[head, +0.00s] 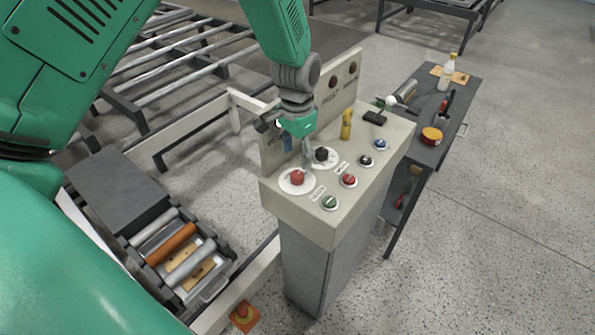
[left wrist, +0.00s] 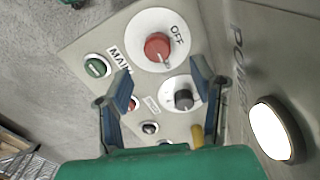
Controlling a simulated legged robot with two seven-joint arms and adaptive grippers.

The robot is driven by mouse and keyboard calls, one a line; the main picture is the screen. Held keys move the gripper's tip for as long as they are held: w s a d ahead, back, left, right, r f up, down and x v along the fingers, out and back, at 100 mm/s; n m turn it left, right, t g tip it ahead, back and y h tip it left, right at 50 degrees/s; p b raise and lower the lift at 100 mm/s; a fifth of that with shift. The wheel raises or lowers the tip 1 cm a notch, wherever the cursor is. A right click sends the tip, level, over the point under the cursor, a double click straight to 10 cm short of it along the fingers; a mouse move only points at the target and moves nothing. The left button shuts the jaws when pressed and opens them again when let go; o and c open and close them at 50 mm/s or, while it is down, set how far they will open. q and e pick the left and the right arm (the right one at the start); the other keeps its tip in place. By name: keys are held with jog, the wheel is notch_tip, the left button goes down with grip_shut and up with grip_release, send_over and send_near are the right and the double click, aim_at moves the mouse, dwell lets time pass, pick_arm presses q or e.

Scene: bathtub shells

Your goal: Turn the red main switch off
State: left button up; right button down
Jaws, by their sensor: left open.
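The red main switch (head: 297,178) is a round knob on a white disc at the front left of the console top. In the left wrist view the red knob (left wrist: 157,47) shows beside the words MAIN and OFF. A pale pointer mark on its lower right edge does not line up with OFF. My left gripper (head: 298,153) hangs over the back left of the console top, close behind the red knob. It is open and empty, and its two blue-grey fingers (left wrist: 160,72) are spread apart, with the knob beyond their tips. My right gripper is not in view.
A black knob (head: 321,155) stands just behind the red switch. Green (head: 330,202), red (head: 348,180) and blue (head: 380,144) buttons and a yellow lever (head: 346,124) share the console top. A lit white lamp (left wrist: 270,130) is on the upright POWER panel.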

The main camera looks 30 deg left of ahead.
aim_at(297, 173)
pick_arm(q)
jog(key=f, duration=0.6)
jog(key=shift+d+f+p, duration=0.2)
jog(key=shift+f+p, duration=0.15)
jog(key=shift+f, duration=0.05)
jog(key=shift+a, duration=0.1)
jog(key=c, duration=1.1)
